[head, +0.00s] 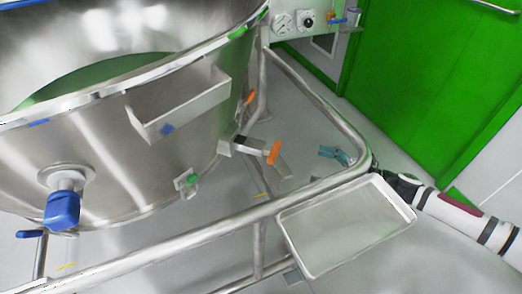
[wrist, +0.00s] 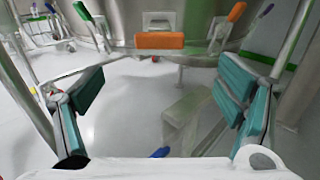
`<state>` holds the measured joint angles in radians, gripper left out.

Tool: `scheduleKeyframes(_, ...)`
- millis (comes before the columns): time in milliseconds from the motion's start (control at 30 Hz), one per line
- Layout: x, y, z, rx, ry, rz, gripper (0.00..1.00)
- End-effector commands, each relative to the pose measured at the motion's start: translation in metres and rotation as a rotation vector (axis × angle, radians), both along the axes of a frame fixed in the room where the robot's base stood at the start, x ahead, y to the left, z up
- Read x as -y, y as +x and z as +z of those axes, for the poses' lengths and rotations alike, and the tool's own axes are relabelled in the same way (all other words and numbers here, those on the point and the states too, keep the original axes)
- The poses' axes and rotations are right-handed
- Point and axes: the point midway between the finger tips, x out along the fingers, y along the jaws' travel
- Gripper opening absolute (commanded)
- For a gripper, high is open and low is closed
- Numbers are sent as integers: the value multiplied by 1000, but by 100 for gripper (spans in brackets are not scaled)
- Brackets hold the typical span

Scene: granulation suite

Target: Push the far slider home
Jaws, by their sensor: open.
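A metal slider with an orange end bar (head: 273,152) sticks out from a block low beside the steel vessel. In the wrist view an orange bar (wrist: 160,40) lies straight ahead, across the top middle. A green-ended fitting (head: 190,180) sits nearer on the vessel side; I cannot be sure which of the two is named far. My gripper (head: 335,154) has teal fingers and is to the right of the orange bar, apart from it. In the wrist view my gripper (wrist: 160,88) is spread wide with nothing between the pads. The frame rail hides part of my wrist.
A tubular rail (head: 320,100) curves around the vessel (head: 110,150), close to my arm. A shallow metal tray (head: 283,225) sits outside the rail. An open box (head: 205,100) hangs on the vessel. Another orange handle (head: 250,97) stands behind. The floor ahead is largely clear.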

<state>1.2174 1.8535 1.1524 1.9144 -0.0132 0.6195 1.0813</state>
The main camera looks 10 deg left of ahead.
Motion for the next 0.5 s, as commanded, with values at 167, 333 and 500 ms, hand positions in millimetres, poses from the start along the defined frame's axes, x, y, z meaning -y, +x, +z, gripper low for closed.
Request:
scheduleKeyframes(167,-16,3,-1,0,2,1,87)
scheduleKeyframes(333,-48,8,-2,1,3,5,87)
scheduleKeyframes(500,-81,14,-2,0,3,5,87)
